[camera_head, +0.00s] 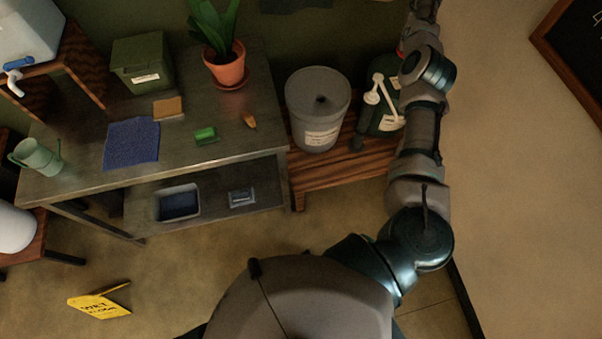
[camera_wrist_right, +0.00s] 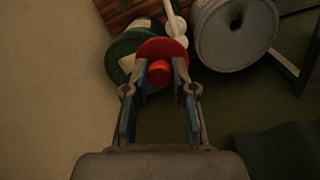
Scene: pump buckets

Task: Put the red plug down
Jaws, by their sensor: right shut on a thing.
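The red plug (camera_wrist_right: 163,52) is in the right wrist view, a round disc with a knob on it. My right gripper (camera_wrist_right: 160,72) is shut on the knob, with one blue-padded finger on each side. The plug overlaps the green pump bucket (camera_wrist_right: 122,48) in that view; I cannot tell the gap between them. In the head view my right arm reaches up along the right side, and its gripper is hard to make out at the top edge. My left gripper is not in view.
The grey bucket (camera_head: 317,117) with a dark hole in its lid and the green bucket (camera_head: 382,122) with a white pump stand on a wooden bench (camera_head: 335,165). A workbench (camera_head: 90,185) at left holds a potted plant (camera_head: 226,66), blue cloth and green box. A yellow sign (camera_head: 98,303) is on the floor.

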